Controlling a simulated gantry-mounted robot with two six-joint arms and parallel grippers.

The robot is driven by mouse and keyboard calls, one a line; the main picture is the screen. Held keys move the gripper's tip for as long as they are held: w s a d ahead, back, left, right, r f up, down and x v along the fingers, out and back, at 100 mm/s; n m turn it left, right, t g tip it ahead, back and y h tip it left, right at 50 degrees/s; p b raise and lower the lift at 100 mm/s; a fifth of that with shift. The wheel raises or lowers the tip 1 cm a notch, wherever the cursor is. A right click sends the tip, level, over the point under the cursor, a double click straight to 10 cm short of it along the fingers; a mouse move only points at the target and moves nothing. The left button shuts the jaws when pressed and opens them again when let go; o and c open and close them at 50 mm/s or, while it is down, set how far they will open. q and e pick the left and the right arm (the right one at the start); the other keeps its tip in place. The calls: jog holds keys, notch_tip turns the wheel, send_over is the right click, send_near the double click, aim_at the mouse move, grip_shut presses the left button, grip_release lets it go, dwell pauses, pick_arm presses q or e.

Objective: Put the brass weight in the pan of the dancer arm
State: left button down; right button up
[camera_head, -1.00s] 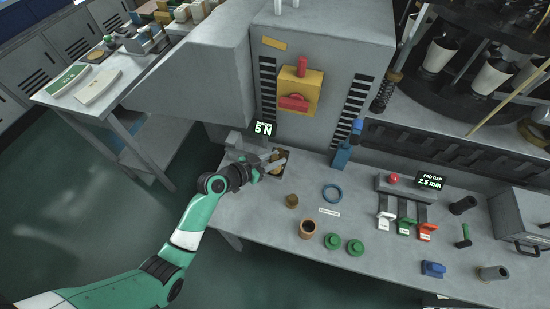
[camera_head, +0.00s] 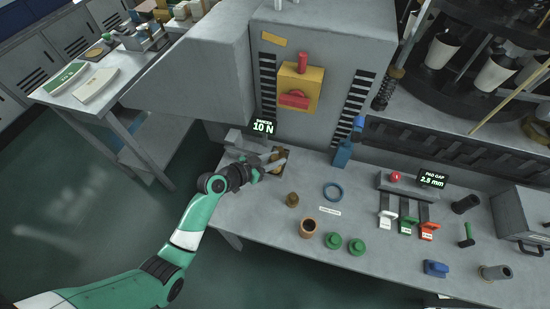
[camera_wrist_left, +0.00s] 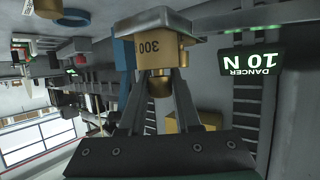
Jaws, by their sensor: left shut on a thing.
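The dancer display (camera_head: 263,127) reads 10 N. My right gripper is out of view.
A second brass weight (camera_head: 292,200) stands on the table right of my left gripper. Near it are a blue ring (camera_head: 333,192), a copper-coloured cup (camera_head: 309,227) and green knobbed pieces (camera_head: 356,246). The machine's grey housing (camera_head: 330,60) rises behind.

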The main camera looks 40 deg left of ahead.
pick_arm(q)
jog(key=c, duration=0.5)
grip_release()
jog(key=o, duration=0.5)
jog(key=shift+c, duration=0.2)
notch_tip(320, 180, up, 8)
jog(key=p, duration=0.7)
